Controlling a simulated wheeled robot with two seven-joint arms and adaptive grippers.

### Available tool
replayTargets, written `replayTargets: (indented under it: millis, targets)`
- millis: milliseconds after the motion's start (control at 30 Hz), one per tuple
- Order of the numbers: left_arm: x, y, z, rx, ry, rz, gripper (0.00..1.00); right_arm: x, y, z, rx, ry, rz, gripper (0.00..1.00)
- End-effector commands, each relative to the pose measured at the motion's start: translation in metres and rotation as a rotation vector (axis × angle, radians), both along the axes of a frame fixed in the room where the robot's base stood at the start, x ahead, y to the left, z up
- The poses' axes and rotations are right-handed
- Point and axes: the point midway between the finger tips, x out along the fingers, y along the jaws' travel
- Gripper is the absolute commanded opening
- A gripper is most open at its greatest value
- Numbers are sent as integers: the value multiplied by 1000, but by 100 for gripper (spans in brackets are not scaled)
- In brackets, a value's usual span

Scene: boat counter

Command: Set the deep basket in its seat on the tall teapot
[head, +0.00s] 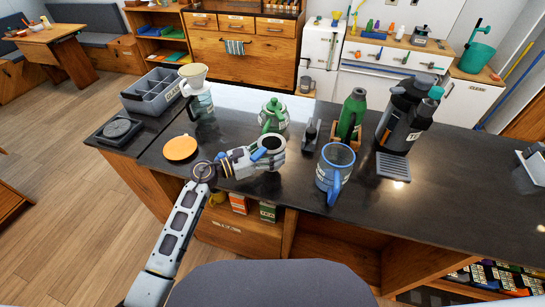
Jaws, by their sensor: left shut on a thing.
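My left gripper (263,158) reaches over the counter from the front left. It is shut on a pale-rimmed round cup with a dark inside, which looks like the deep basket (272,142). The basket is upright, with its open top facing up. The gripper hides much of its side. A tall bluish see-through pot with a blue handle, which looks like the tall teapot (336,158), stands to the right of the basket and apart from it. Its top is open and its handle faces me. My right gripper is not in view.
A green lidded teapot (273,114) stands just behind the basket. A small dark grinder-like item (310,134), a green bottle (352,112) and a coffee machine (402,118) stand behind the tall pot. An orange disc (180,148) lies at left. The front right counter is clear.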

Motion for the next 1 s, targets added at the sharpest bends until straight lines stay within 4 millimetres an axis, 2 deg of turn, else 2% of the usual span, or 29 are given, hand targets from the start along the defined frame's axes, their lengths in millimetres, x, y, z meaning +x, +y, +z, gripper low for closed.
replayTargets:
  millis: [100, 233, 833, 867, 1000]
  targets:
    - [0, 0, -15, -1, 3, 2, 35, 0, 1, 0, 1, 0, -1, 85]
    - [0, 0, -26, -1, 0, 1, 35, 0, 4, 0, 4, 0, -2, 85]
    - [0, 0, -33, -1, 0, 0, 35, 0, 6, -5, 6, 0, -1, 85]
    - [0, 0, -33, -1, 0, 0, 60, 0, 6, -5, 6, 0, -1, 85]
    - [0, 0, -32, -1, 0, 1, 78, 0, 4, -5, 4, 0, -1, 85]
